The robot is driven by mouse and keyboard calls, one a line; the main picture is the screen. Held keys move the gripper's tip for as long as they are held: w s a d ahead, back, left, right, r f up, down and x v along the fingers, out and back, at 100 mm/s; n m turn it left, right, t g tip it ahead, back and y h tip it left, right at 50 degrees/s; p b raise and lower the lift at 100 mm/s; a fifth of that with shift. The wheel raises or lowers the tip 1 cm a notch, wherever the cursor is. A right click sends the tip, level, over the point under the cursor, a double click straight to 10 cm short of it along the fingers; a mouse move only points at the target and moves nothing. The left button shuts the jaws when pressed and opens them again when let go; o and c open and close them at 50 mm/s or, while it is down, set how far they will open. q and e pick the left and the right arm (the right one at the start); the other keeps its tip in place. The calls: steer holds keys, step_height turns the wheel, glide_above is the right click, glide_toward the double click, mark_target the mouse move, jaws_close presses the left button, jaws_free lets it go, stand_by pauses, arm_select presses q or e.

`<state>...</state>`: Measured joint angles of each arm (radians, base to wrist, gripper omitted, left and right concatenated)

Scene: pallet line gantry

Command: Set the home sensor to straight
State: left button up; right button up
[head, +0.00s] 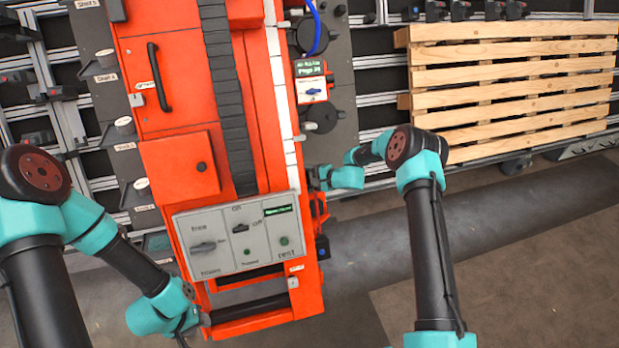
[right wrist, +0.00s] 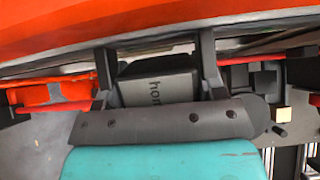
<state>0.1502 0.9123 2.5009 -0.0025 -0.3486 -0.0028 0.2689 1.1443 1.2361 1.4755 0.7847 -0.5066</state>
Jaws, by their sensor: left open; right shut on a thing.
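The home sensor (right wrist: 160,88) is a dark grey block with the letters "hom" showing in the right wrist view; the rest of its label is hidden. My right gripper (right wrist: 156,62) has a finger on each side of it and is shut on it. In the head view my right gripper (head: 316,178) is at the right side of the orange machine (head: 185,100), and the sensor cannot be made out there. I cannot tell the sensor's angle. My left gripper (head: 205,320) is at the machine's lower left corner, open, its fingers barely visible.
A grey control panel (head: 225,262) with knobs is on the machine's front. A red rod (right wrist: 50,108) runs beside the sensor. A wooden pallet (head: 510,80) stands at the back right. The floor (head: 520,260) at the right is clear.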

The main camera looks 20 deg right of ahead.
steer(key=shift+c, duration=1.2)
steer(key=shift+h, duration=0.3)
steer(key=shift+d+m+t+h, duration=0.25)
steer(key=shift+m+t+h, duration=0.7)
steer(key=shift+h, duration=0.55)
steer(key=shift+m+h, duration=0.25)
steer(key=shift+h, duration=0.05)
steer(key=o, duration=0.9)
